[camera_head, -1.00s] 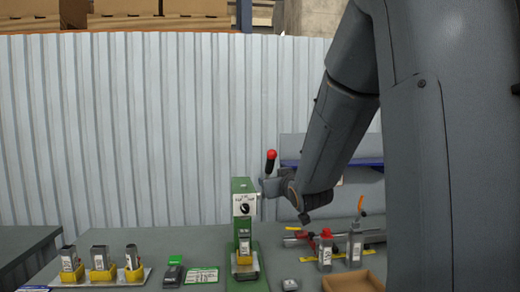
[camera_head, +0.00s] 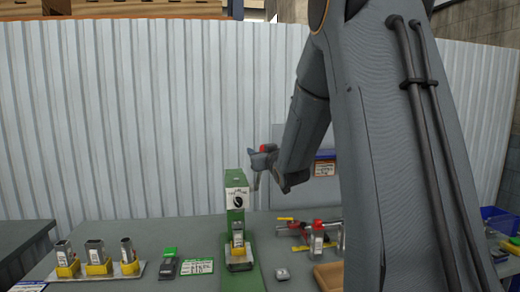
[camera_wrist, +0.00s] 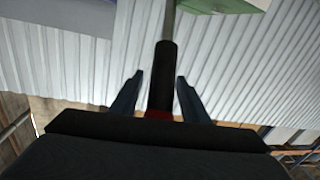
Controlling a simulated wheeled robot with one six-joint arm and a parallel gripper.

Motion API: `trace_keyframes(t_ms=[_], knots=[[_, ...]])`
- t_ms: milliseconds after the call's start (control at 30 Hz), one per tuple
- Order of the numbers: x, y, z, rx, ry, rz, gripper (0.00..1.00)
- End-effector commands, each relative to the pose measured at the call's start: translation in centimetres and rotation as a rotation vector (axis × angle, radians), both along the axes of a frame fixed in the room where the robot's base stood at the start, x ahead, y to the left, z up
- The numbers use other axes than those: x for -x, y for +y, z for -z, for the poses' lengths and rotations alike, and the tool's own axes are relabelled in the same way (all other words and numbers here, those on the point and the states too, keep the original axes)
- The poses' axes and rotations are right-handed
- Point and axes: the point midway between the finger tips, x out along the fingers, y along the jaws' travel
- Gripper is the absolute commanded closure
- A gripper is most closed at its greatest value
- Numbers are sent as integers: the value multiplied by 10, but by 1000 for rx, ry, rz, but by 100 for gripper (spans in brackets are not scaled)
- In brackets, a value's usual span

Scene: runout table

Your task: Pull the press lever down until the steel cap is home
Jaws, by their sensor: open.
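The green press (camera_head: 236,205) stands upright on the table. A small steel part with a label (camera_head: 238,228) sits in a yellow holder under its head; I cannot tell how far its cap is seated. The press lever shows in the head view only as a bit of its red knob (camera_head: 264,148), behind my gripper (camera_head: 256,172). In the wrist view, the lever's black handle (camera_wrist: 164,75) runs between the two spread fingers of my gripper (camera_wrist: 160,78), with red at its lower end. The gripper is open, with visible gaps on both sides of the handle.
Several steel parts in yellow holders stand on a tray (camera_head: 132,270) at the left. A dark device (camera_head: 167,265) and a green-edged card (camera_head: 197,266) lie beside the press. Red-handled tools (camera_head: 300,230) and a brown tray (camera_head: 328,274) are at the right. A corrugated wall (camera_head: 120,120) closes the back.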

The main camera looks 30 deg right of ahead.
Motion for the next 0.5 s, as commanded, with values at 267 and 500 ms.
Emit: trace_keyframes(t_ms=[267, 500], knots=[[-3, 0, 0, 0, 0, 0, 58], [-2, 0, 0, 0, 0, 0, 90]])
